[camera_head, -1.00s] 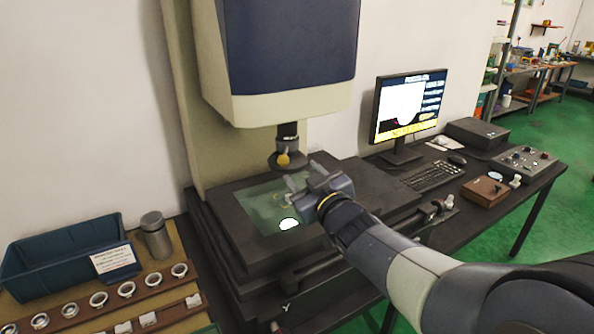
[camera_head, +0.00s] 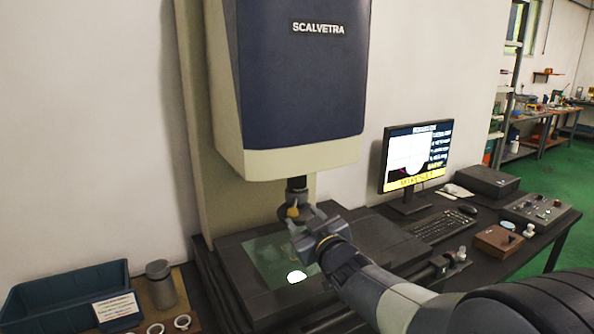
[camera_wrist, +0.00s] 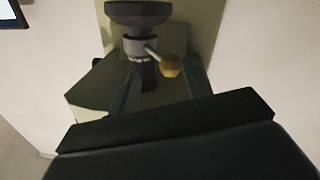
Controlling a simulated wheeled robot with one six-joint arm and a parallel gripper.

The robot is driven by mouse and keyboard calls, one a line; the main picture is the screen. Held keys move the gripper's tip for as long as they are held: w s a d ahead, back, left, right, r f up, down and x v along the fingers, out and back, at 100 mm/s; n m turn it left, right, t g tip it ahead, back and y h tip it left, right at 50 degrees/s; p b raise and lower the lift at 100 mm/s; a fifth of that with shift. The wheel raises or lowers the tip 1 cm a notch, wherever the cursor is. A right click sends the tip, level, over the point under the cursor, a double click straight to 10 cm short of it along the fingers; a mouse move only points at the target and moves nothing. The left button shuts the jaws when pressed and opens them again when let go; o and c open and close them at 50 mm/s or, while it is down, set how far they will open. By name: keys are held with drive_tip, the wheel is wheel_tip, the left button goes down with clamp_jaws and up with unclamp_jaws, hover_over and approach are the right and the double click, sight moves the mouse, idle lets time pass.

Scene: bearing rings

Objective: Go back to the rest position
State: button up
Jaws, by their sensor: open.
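My gripper (camera_head: 300,228) is open and appears empty, raised above the glass stage (camera_head: 262,262) of the measuring machine (camera_head: 300,80), close to its lens column (camera_head: 296,190). In the wrist view my two fingers stand apart, with the lens column (camera_wrist: 138,45) and its yellow-knobbed lever (camera_wrist: 170,66) beyond them. A bright white spot (camera_head: 297,276) lies on the glass below my gripper. I cannot tell whether a ring lies there.
At lower left are a blue bin (camera_head: 60,300) with a label, a grey cylinder (camera_head: 160,284) and two visible rings (camera_head: 182,322). To the right are a monitor (camera_head: 418,155), keyboard (camera_head: 440,228), brown box (camera_head: 497,240) and control panel (camera_head: 540,212). Green floor lies beyond.

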drive_tip(key=shift+p+x, duration=0.35)
drive_tip(key=shift+x, duration=2.3)
drive_tip(key=shift+d, duration=0.1)
